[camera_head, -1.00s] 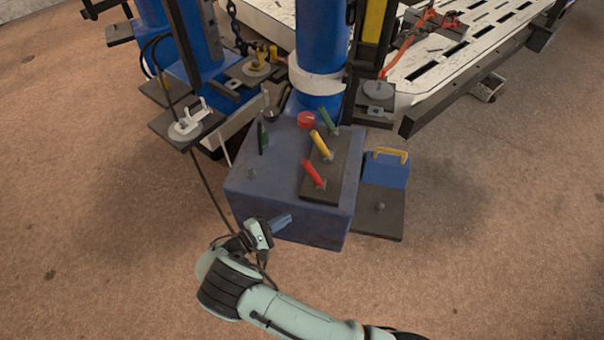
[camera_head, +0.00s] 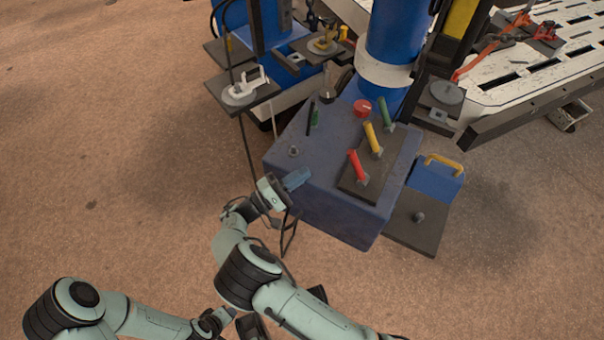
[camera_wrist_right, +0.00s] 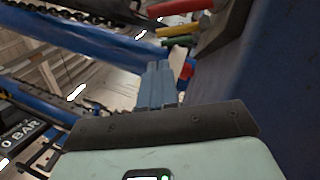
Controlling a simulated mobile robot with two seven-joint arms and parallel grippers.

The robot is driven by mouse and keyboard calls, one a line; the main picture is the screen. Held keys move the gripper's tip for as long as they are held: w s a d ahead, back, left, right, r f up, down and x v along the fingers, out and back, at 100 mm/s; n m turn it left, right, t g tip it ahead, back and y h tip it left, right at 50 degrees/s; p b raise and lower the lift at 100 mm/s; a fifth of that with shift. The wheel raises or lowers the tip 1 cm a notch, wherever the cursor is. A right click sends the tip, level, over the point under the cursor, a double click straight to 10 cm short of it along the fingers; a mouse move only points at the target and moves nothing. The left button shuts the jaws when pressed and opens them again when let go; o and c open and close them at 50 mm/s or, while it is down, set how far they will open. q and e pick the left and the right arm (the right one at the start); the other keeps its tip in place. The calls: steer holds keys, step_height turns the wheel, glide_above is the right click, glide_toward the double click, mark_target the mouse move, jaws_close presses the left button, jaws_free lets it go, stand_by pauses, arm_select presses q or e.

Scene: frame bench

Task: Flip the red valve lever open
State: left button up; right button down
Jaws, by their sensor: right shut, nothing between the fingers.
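The red valve lever (camera_head: 357,165) stands on a dark plate on top of the blue box, nearest the box's front, tilted up and left from its pivot. In the right wrist view the red lever (camera_wrist_right: 180,7) shows at the top edge. My right gripper (camera_head: 297,179) is shut and empty, at the box's left front edge, left of and below the red lever and apart from it. Its closed blue-grey fingers (camera_wrist_right: 160,80) point up in the wrist view. My left arm comes in at the bottom left; its gripper (camera_head: 228,313) is small and partly hidden there.
A yellow lever (camera_head: 373,138) and a green lever (camera_head: 385,113) stand behind the red one. A red knob (camera_head: 361,108) and a small knob (camera_head: 294,151) are also on the blue box (camera_head: 325,205). A blue case (camera_head: 436,182) stands at its right. Open floor lies left.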

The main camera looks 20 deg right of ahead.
mark_target(357, 167)
steer(key=x, duration=0.7)
steer(key=shift+s+d+r, duration=0.1)
steer(key=shift+d, duration=0.15)
arm_select(q)
steer(key=shift+w+f, duration=0.1)
arm_select(e)
steer(key=shift+s+d+r, duration=0.4)
steer(key=shift+s+d, duration=0.1)
steer(key=shift+d, duration=0.1)
steer(key=shift+s+d+r, duration=0.4)
steer(key=shift+s+d, duration=0.1)
steer(key=shift+d, duration=0.1)
